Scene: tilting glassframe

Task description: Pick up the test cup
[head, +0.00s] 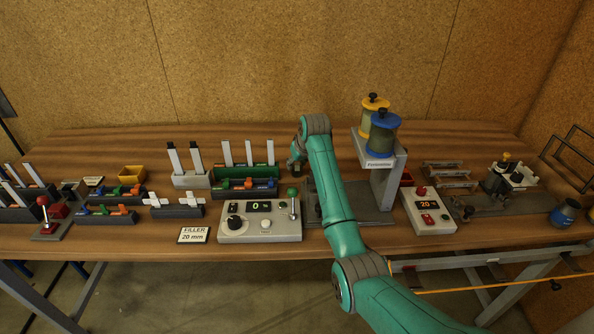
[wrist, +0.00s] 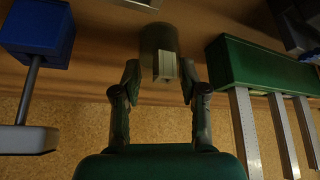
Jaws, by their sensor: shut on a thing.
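The test cup, a dark greenish cylinder (wrist: 158,38) with a pale block-like part facing me, sits between my fingers in the wrist view. My gripper (wrist: 162,76) is shut on it, one finger on each side at the pale part. In the head view my gripper (head: 297,166) is low over the middle of the bench, right of the green tray. The cup is not clearly visible there. Whether the cup touches the bench is unclear.
A green tray with upright pale strips (head: 245,172) stands left of my gripper. The Polyurethane stand (head: 391,182), with blue and yellow-lidded containers, is to the right. A control box (head: 260,222) is in front. In the wrist view, a blue block (wrist: 38,28) is at left.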

